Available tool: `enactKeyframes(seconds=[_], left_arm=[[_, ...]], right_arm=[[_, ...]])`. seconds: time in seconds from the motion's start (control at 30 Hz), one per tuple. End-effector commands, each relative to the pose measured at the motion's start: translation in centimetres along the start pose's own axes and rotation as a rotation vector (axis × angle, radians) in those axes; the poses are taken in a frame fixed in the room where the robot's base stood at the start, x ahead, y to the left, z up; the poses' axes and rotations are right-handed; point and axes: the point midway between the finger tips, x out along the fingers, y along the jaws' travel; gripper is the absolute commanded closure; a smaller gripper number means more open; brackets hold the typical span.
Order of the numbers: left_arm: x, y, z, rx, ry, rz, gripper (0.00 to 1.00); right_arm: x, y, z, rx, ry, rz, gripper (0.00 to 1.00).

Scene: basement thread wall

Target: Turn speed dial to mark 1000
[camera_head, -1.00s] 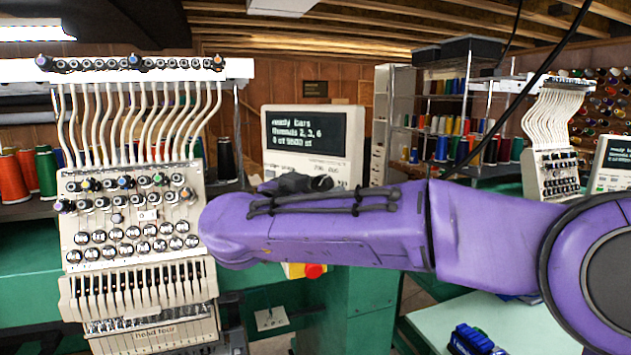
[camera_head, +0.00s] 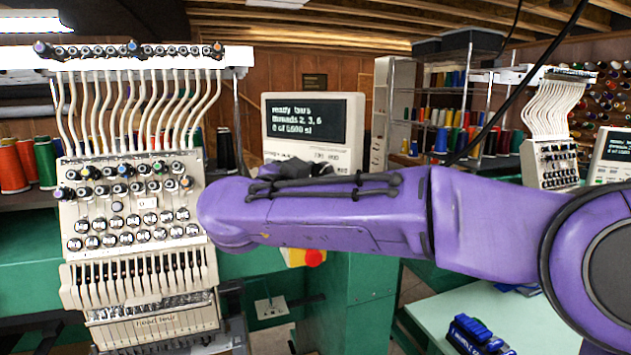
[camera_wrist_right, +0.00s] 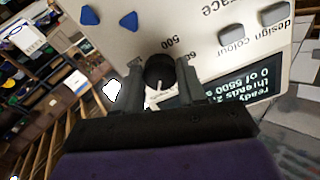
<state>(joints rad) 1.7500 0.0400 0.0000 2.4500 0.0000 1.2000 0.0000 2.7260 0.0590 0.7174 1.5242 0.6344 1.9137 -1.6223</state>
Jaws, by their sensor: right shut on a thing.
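In the right wrist view, the speed dial (camera_wrist_right: 159,70) is a round black knob with a white pointer, on a pale control panel (camera_wrist_right: 205,18). My right gripper (camera_wrist_right: 160,78) is shut on the dial, one grey finger on each side. The panel appears upside down there. Printed numbers that look like 500 and 600 show beside the dial; no 1000 mark is readable. The pointer points toward the bottom of that picture. In the head view, my purple right arm hides the dial and the lower panel. My left gripper is out of view.
The panel's screen (camera_head: 312,120) reads ready, with a stitch count. Blue triangle buttons (camera_wrist_right: 128,21) and grey buttons (camera_wrist_right: 267,14) lie near the dial. A red stop button (camera_head: 315,257) sits below my arm. The embroidery head (camera_head: 135,215) stands at left.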

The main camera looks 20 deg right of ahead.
Motion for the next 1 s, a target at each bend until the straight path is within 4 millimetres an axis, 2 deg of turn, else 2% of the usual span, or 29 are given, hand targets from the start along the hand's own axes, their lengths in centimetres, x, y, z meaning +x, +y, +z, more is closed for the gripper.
enactKeyframes(seconds=[1.0], left_arm=[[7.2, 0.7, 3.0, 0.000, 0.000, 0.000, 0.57]], right_arm=[[0.0, -0.1, 0.3, 0.958, 0.000, 0.000, 0.90]])
